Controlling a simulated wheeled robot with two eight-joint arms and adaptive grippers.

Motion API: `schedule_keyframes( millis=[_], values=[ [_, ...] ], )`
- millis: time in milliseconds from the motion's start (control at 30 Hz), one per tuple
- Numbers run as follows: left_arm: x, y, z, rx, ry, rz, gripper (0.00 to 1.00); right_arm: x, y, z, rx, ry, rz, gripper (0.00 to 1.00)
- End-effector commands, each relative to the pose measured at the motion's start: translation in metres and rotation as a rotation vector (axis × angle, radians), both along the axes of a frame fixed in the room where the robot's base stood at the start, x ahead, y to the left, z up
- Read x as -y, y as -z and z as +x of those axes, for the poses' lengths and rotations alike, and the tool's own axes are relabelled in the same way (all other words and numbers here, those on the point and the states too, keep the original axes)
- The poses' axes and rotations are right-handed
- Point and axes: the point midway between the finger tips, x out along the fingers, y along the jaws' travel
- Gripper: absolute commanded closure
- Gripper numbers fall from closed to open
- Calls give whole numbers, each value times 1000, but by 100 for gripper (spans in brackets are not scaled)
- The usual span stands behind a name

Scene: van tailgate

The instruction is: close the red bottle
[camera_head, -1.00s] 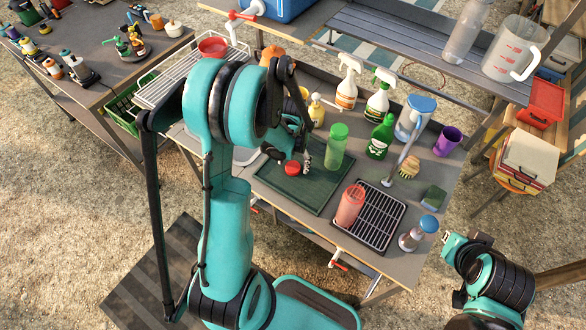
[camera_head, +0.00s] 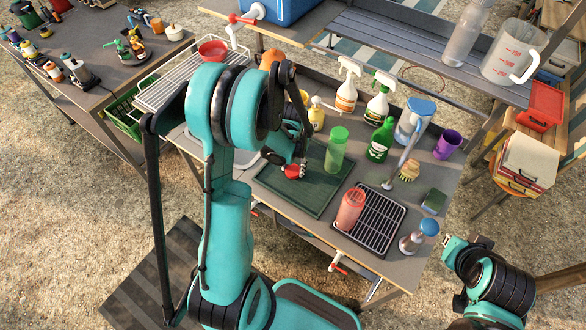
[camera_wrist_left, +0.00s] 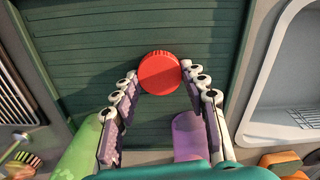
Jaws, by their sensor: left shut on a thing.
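The red bottle (camera_head: 350,209), translucent and without a cap, stands upright on the black wire rack (camera_head: 378,224) at the front of the bench. A round red cap (camera_head: 292,171) is at the green ribbed mat (camera_head: 320,198). My left gripper (camera_head: 297,172) is shut on this cap. In the left wrist view the cap (camera_wrist_left: 159,72) sits between the two fingertips (camera_wrist_left: 158,76), over the mat. Whether the cap still touches the mat is unclear. My right gripper (camera_head: 450,241) is at the right, off the bench, its jaw state too small to tell.
Spray bottles (camera_head: 346,88), a green bottle (camera_head: 380,140), a clear pitcher (camera_head: 414,118) and a purple cup (camera_head: 447,144) line the back.

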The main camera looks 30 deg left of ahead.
Motion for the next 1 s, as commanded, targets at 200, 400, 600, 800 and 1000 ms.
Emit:
schedule_keyframes(
  millis=[200, 400, 600, 800, 1000],
  values=[
    [0, -28, 0, 0, 0, 0, 65, 0, -10, 0, 0, 0, 0, 100],
    [0, -70, 0, 0, 0, 0, 65, 0, -22, 0, 0, 0, 0, 100],
    [0, -95, 0, 0, 0, 0, 65, 0, -28, 0, 0, 0, 0, 100],
    [0, -100, 0, 0, 0, 0, 65, 0, -28, 0, 0, 0, 0, 100],
    [0, -100, 0, 0, 0, 0, 65, 0, -28, 0, 0, 0, 0, 100]
  ],
)
